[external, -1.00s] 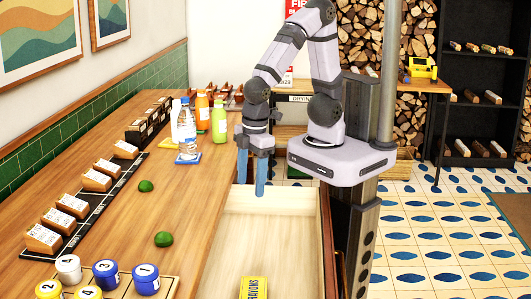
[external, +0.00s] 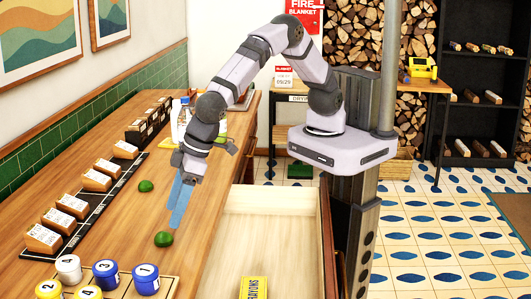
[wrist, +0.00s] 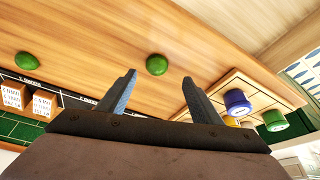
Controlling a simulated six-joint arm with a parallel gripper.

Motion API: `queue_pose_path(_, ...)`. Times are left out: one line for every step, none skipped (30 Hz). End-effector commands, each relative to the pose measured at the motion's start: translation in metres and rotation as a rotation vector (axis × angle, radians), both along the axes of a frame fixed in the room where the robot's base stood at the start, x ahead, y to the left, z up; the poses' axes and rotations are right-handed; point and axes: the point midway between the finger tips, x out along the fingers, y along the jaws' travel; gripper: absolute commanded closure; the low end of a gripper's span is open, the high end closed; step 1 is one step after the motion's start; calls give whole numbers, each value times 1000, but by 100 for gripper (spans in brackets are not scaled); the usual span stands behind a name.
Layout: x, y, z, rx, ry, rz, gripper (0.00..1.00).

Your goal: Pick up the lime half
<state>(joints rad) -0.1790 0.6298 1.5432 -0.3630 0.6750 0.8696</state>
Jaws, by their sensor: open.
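Two green lime halves lie on the wooden counter. The nearer lime half (external: 163,239) is close to the numbered pots, and the farther lime half (external: 146,186) is beside the card rack. My gripper (external: 177,207) is open and empty, its blue fingers pointing down above the counter, close to the nearer lime half in the external view. In the wrist view, one lime half (wrist: 157,65) shows between and beyond the fingertips of my gripper (wrist: 160,80), and the other lime half (wrist: 27,61) is off to the left. Neither is touched, as far as I can see.
Numbered pots with blue and white lids (external: 106,274) stand on a wooden board at the front. A black rack of cards (external: 73,218) runs along the wall side. Bottles (external: 183,120) stand behind my gripper. An open drawer (external: 265,200) holds a yellow box (external: 254,288).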

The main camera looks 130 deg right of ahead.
Motion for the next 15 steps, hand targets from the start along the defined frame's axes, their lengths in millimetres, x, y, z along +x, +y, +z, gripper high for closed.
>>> queue_pose_path(1, -1, -3, -1, 3, -1, 41)
queue_pose_path(2, -2, -5, -1, 3, -1, 41)
queue_pose_path(3, -2, -8, -1, 3, 0, 41)
queue_pose_path(3, -3, -10, -1, 3, 0, 41)
queue_pose_path(4, -3, -12, -1, 3, 0, 41)
queue_pose_path(5, -4, -13, 0, 1, 0, 41)
queue_pose_path(5, -4, -14, 0, 1, 0, 41)
queue_pose_path(5, -4, -15, 0, 1, 0, 41)
queue_pose_path(5, -4, -16, 0, 0, 0, 41)
queue_pose_path(5, -4, -16, 0, 0, 0, 41)
queue_pose_path(6, -4, -16, 0, 0, 0, 41)
queue_pose_path(6, -4, -17, 0, 1, 0, 41)
queue_pose_path(6, -5, -18, 0, 2, 0, 41)
queue_pose_path(7, -6, -19, 0, 2, 0, 41)
queue_pose_path(7, -7, -21, 0, 4, -1, 41)
